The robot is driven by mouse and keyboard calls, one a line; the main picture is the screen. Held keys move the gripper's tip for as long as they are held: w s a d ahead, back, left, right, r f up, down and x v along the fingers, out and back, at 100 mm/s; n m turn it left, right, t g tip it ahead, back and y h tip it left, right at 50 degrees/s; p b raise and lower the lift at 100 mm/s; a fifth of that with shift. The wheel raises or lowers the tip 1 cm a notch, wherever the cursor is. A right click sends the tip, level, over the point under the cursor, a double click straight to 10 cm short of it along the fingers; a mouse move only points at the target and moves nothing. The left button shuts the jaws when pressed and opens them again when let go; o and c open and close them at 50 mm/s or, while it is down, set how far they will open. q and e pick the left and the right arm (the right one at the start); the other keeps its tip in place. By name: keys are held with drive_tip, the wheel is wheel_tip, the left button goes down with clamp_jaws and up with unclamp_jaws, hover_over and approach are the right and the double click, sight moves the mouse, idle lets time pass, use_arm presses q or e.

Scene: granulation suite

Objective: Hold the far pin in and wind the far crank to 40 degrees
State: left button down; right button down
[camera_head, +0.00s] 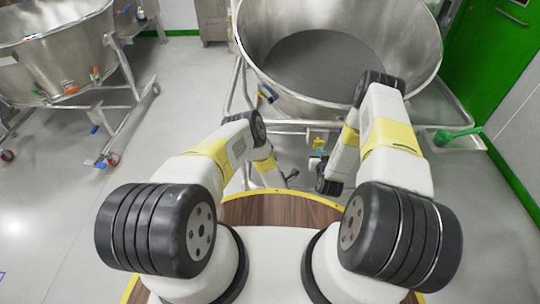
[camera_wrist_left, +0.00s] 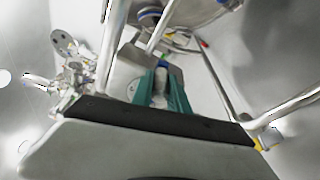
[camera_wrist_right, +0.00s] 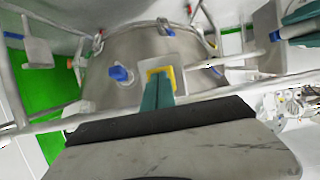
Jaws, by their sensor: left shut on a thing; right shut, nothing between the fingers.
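In the right wrist view my right gripper (camera_wrist_right: 160,85) is shut and empty. Its green fingertips are up against a small yellow-edged plate (camera_wrist_right: 177,75) on the frame below the steel vessel; any pin behind them is hidden. In the left wrist view my left gripper (camera_wrist_left: 162,82) is shut on a grey grip, which I take for the crank handle (camera_wrist_left: 159,88), with blue just beyond it. The crank's angle cannot be read.
A large open steel bowl (camera_head: 290,22) on a tubular frame stands right ahead. A blue knob (camera_wrist_right: 120,73) sits left of my right fingers. A green handle (camera_head: 458,136) sticks out at the right. Another steel vessel (camera_head: 60,60) stands at the left, with clear floor between.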

use_arm(q)
drive_tip(key=shift+a, duration=0.1)
use_arm(e)
drive_tip(key=s, duration=0.5)
drive_tip(key=shift+s, duration=0.15)
idle(0.3)
use_arm(q)
drive_tip(key=c, duration=1.1)
unclamp_jaws()
drive_tip(key=shift+s, duration=5.05)
drive_tip(key=shift+w+r, duration=0.15)
use_arm(e)
drive_tip(key=shift+r, duration=0.1)
